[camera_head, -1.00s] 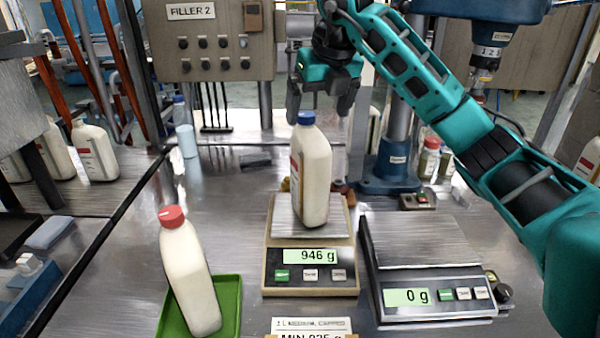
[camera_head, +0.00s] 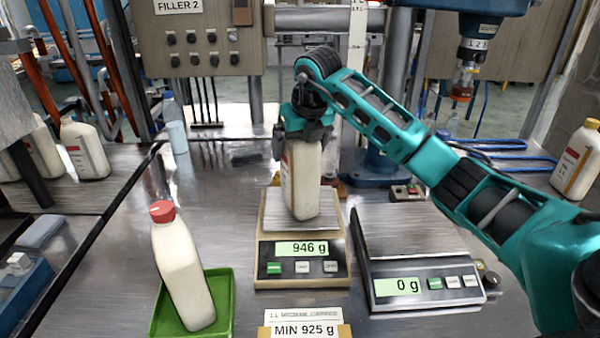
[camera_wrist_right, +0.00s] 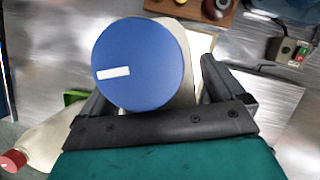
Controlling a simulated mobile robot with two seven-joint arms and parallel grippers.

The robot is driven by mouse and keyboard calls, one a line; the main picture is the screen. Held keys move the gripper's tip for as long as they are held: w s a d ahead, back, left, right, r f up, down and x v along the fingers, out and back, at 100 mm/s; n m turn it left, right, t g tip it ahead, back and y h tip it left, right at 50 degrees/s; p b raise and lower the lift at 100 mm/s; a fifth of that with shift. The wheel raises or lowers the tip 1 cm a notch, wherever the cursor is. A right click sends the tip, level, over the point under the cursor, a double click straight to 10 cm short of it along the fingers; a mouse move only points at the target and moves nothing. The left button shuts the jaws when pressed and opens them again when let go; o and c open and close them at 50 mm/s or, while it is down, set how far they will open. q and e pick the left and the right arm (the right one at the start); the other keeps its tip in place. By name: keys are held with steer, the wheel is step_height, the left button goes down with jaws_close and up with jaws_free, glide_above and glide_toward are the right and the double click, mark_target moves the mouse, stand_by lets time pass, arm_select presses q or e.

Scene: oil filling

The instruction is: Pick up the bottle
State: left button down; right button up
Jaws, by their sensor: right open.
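A white bottle (camera_head: 304,180) stands upright on the left scale (camera_head: 303,280), which reads 946 g. Its blue cap (camera_wrist_right: 143,63) shows large in the right wrist view, but my gripper hides it in the head view. My right gripper (camera_head: 303,145) is over the top of this bottle, pointing down, with its open fingers on either side of the cap region. A second white bottle (camera_head: 184,265) with a red cap stands tilted on a green tray (camera_head: 224,300) at the left. My left gripper is not in view.
The right scale (camera_head: 412,240) is empty and reads 0 g. A sign (camera_head: 303,331) reading MIN 925 g stands in front of the left scale. More bottles (camera_head: 84,150) stand at the far left, and one (camera_head: 577,160) stands at the far right. A control box (camera_head: 200,40) is behind.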

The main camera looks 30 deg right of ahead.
jaws_close()
stand_by(0.9)
